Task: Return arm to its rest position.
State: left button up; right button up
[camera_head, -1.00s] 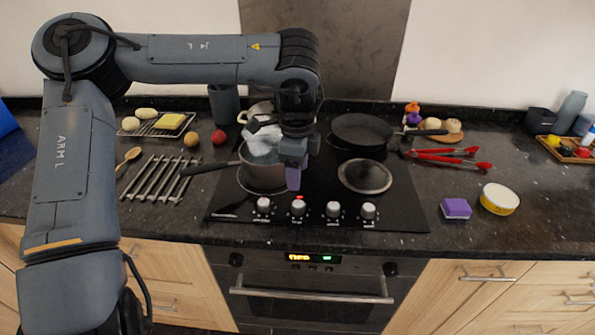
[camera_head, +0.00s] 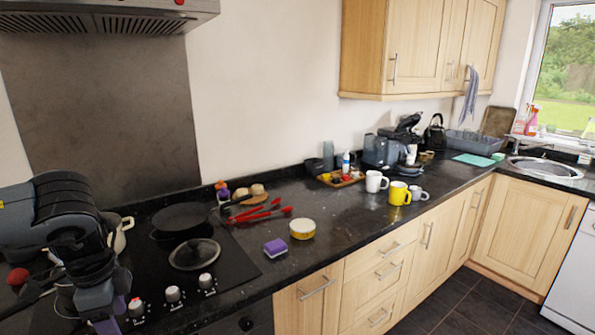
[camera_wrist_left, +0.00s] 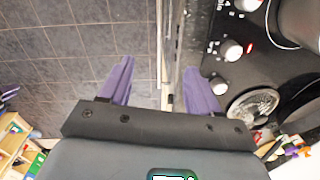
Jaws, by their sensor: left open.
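My left arm comes in at the left of the head view, over the front left of the black hob. Its gripper (camera_head: 108,326) hangs low there, near the hob knobs (camera_head: 172,294). In the left wrist view, the gripper (camera_wrist_left: 160,80) has its two purple fingers spread wide with nothing between them. Below them are the counter's front edge and the tiled floor (camera_wrist_left: 60,60). My right gripper does not show in either view.
On the hob are a black frying pan (camera_head: 181,217) and a lid (camera_head: 194,254). A purple sponge (camera_head: 275,248), a yellow-banded tub (camera_head: 302,229) and red tongs (camera_head: 262,214) lie to the right. Mugs (camera_head: 399,193) stand farther along.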

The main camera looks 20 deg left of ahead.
pick_arm(q)
jog(key=s+d+f+h, duration=0.3)
jog(key=d+f, duration=0.1)
jog(key=f, duration=0.5)
jog(key=s+d+f+n+h, duration=0.1)
jog(key=s+d+f+h, duration=0.3)
jog(key=f, duration=0.5)
jog(key=s+d+f+h, duration=0.25)
jog(key=d+f, duration=0.25)
jog(key=f, duration=0.4)
jog(key=w+d+f+n+t, duration=0.15)
jog(key=d+t, duration=0.25)
jog(key=d, duration=0.5)
jog(key=w+d+f+n+t, duration=0.1)
jog(key=d+f+n+t, duration=0.2)
jog(key=d, duration=0.6)
jog(key=s+a+n+g+y, duration=0.1)
jog(key=s+a+g+y, duration=0.4)
jog(key=y, duration=0.4)
notch_tip(320, 180, up, 29)
jog(key=s+t+p, duration=0.1)
jog(key=p, duration=2.8)
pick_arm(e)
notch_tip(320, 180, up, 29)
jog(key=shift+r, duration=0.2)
